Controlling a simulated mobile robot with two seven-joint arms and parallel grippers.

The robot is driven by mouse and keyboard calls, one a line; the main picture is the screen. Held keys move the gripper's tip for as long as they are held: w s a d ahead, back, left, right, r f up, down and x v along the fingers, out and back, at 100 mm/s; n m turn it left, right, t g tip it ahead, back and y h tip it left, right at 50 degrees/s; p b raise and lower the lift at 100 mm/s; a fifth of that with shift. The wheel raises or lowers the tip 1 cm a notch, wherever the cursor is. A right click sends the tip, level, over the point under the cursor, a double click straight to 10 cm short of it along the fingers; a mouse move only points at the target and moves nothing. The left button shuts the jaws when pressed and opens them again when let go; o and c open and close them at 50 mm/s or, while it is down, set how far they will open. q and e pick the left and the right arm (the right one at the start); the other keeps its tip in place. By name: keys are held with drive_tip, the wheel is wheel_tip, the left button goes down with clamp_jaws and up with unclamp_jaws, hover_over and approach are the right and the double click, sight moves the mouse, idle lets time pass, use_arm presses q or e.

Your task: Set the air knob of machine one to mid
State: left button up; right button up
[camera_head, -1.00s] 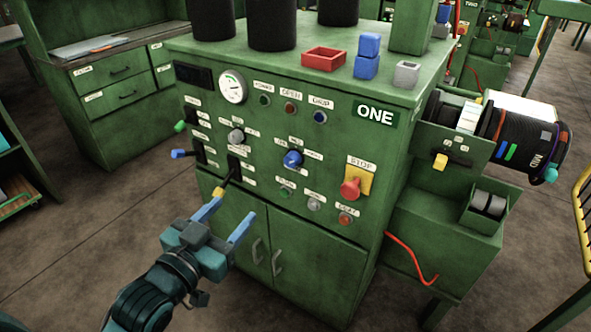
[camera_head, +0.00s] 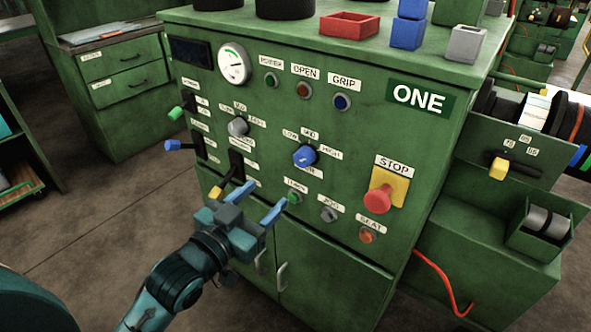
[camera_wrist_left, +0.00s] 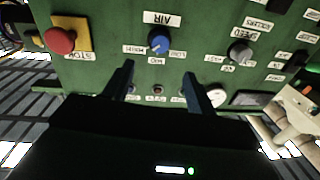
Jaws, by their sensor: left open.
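The blue air knob (camera_head: 304,156) is on the green front panel of machine one (camera_head: 330,225), with LOW, MID and HIGH labels around its top and its name label below. In the left wrist view the panel is upside down and the blue knob (camera_wrist_left: 160,44) lies ahead, between the lines of the two fingers. Its exact pointer setting is too small to read surely. My left gripper (camera_head: 242,197) is open and empty, below and left of the knob, apart from it. My right gripper is not in view.
A grey speed knob (camera_head: 238,127) is left of the air knob. A yellow-tipped lever (camera_head: 217,192) sticks out near my left fingers. A red stop button (camera_head: 377,201) on a yellow plate is to the right. Small buttons, including a green one (camera_head: 295,198), are below.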

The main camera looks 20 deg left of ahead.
sight(300, 161)
use_arm(q)
drive_tip(key=x, duration=1.1)
drive_tip(key=shift+w+d, duration=0.1)
drive_tip(key=shift+w, duration=0.25)
drive_tip(key=c, duration=1)
